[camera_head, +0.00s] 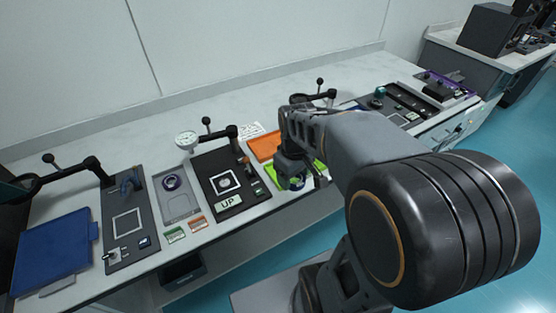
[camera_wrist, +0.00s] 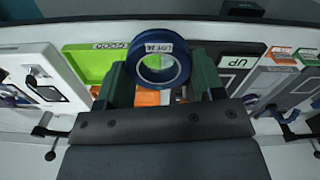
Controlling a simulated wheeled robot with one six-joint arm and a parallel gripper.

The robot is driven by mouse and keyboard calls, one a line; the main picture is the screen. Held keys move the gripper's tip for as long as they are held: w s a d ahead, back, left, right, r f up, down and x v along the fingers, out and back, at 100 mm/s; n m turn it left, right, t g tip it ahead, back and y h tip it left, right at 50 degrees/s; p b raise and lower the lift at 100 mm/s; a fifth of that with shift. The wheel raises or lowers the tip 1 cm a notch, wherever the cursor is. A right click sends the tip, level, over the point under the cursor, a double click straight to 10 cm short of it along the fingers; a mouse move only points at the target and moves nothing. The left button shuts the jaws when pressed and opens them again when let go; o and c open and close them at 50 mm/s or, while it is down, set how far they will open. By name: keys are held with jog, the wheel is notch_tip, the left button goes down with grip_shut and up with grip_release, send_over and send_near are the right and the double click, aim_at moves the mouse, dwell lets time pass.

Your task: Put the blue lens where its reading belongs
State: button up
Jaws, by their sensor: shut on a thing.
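My gripper (camera_wrist: 162,80) is shut on the blue lens (camera_wrist: 162,46), a dark blue ring with a clear middle and a white label reading LOT 26. In the head view my gripper (camera_head: 293,178) is over the green tray (camera_head: 318,170) at the table's front edge; my arm hides part of it. In the wrist view the green tray (camera_wrist: 90,62) bears the word GOOD, upside down, and lies behind the lens. An orange tray (camera_head: 264,146) lies behind the green one. A round dial gauge (camera_head: 187,140) stands further left; its reading is too small to tell.
A black board (camera_head: 232,196) with an UP plate (camera_head: 229,204) lies left of the trays. Black lever arms stand behind.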

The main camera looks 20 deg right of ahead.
jog(key=w+d+f, duration=0.1)
jog(key=w+f, duration=0.1)
jog(key=w, duration=0.2)
jog(key=w+d+f, duration=0.1)
jog(key=w+f, duration=0.2)
jog(key=w, duration=0.1)
jog(key=w+d+f, duration=0.1)
jog(key=w+f, duration=0.2)
jog(key=w, duration=0.1)
jog(key=shift+w+d+f, duration=0.15)
jog(key=shift+w+d, duration=0.05)
jog(key=shift+d, duration=0.05)
jog(key=shift+w+d+f, duration=0.15)
jog(key=shift+w+f, duration=0.35)
jog(key=shift+f, duration=1.7)
jog(key=shift+f, duration=0.1)
jog(key=shift+f, duration=0.15)
jog(key=o, duration=0.7)
jog(key=shift+o, duration=0.2)
